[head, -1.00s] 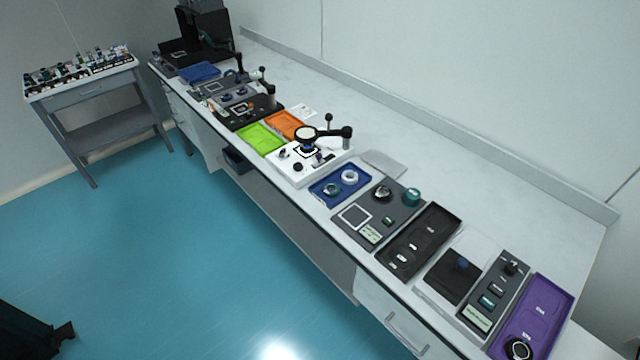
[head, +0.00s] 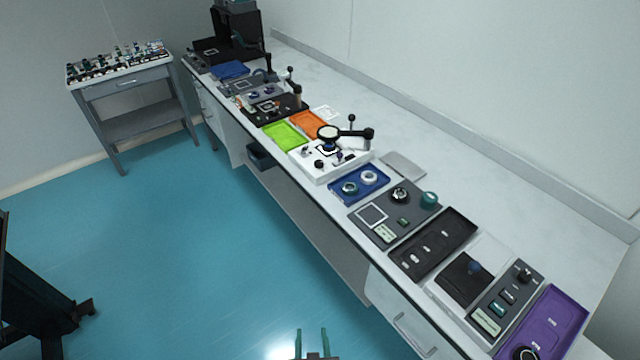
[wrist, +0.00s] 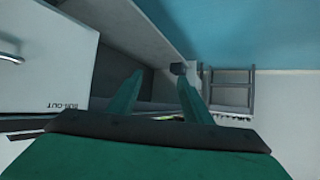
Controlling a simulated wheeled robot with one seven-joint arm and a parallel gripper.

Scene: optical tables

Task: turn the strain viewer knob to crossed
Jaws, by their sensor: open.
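No label naming the strain viewer can be read, so I cannot tell for sure which unit it is. A tall black hooded unit (head: 236,32) stands at the far end of the bench. A dark grey panel with a black knob (head: 525,275) lies near the close end. Another grey unit (head: 375,236) has a square window, a dark round knob (head: 400,194) and a teal one (head: 429,199). My gripper (head: 312,334) is low over the floor in front of the bench, open and empty, apart from all units. In the wrist view its two teal fingers (wrist: 160,76) are spread.
The long white bench (head: 470,160) carries several trays, among them blue (head: 345,196), green (head: 284,136), orange (head: 309,125) and purple (head: 560,318). A side cart (head: 125,88) with small parts stands at the far left. The blue floor (head: 200,240) before the bench is clear.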

